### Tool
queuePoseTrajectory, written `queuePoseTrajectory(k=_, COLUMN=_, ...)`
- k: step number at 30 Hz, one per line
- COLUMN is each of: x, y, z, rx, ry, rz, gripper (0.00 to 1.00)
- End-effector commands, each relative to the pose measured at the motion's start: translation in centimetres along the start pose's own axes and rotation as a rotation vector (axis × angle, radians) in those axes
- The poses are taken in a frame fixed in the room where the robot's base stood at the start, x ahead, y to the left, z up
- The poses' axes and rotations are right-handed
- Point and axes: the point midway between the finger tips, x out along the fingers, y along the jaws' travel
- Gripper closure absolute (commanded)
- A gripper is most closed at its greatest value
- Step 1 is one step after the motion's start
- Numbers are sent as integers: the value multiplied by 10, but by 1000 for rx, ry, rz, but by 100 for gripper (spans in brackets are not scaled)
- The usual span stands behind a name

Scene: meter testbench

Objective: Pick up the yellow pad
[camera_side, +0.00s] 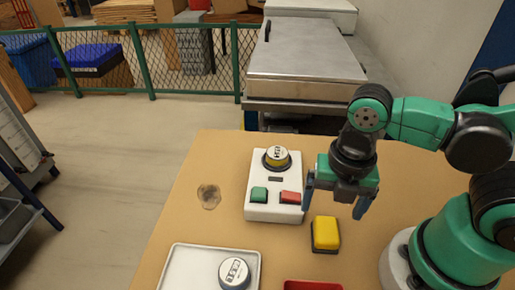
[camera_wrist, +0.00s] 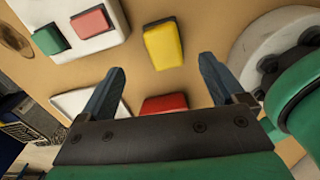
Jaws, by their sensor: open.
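The yellow pad (camera_side: 326,232) is a small rounded block on a dark base, lying on the tan table in front of my gripper in the side view. It also shows in the wrist view (camera_wrist: 163,44), at the upper middle beyond my fingertips. My gripper (camera_side: 338,205) is open and empty, pointing down above the table, with one finger on either side. In the wrist view its two blue fingers (camera_wrist: 162,65) are spread apart, and the pad lies just past the gap between them. The pad is not touched by either finger as far as I can see.
A white meter box (camera_side: 274,212) with a round dial, a green button (camera_side: 259,195) and a red button (camera_side: 290,197) stands left of the pad. A white tray (camera_side: 178,268) holding a round meter is at the front left. A red tray (camera_side: 312,285) is at the front edge.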

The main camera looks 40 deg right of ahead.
Motion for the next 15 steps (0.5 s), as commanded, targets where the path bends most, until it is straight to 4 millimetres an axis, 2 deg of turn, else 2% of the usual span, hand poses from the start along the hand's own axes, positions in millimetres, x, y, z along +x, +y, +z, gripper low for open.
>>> queuePoseTrajectory(k=4, x=3, y=-3, z=-4, rx=-103, ry=9, rz=-24, gripper=11)
queuePoseTrajectory(k=15, x=25, y=-3, z=-4, rx=-103, ry=9, rz=-23, gripper=11)
